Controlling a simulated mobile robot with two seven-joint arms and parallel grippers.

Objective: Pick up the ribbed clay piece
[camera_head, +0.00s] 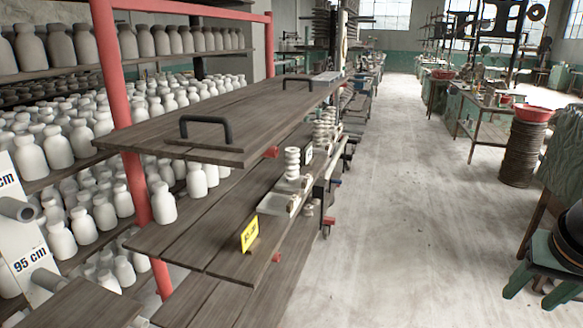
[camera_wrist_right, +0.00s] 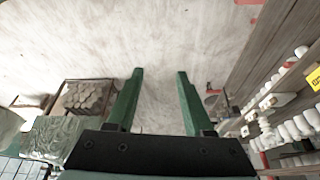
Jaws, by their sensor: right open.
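A pale ribbed clay piece (camera_head: 292,164) stands upright on the lower plank shelf, behind the yellow tag. More pale ribbed pieces (camera_head: 324,132) stand farther back along the same shelf; I cannot tell for certain which one the task names. My right gripper (camera_head: 532,296) is at the lower right, well apart from the shelf, with green fingers. In the right wrist view its fingers (camera_wrist_right: 160,76) are spread and nothing is between them. Pale clay pieces line the shelf at the right of that view, small and partly unclear. My left gripper is not in view.
A yellow tag (camera_head: 249,233) stands on the lower shelf (camera_head: 190,240). A plank board with dark handles (camera_head: 206,128) overhangs it. Red posts (camera_head: 130,120) and many white bottles (camera_head: 58,150) are at left. The floor aisle (camera_head: 400,200) is clear.

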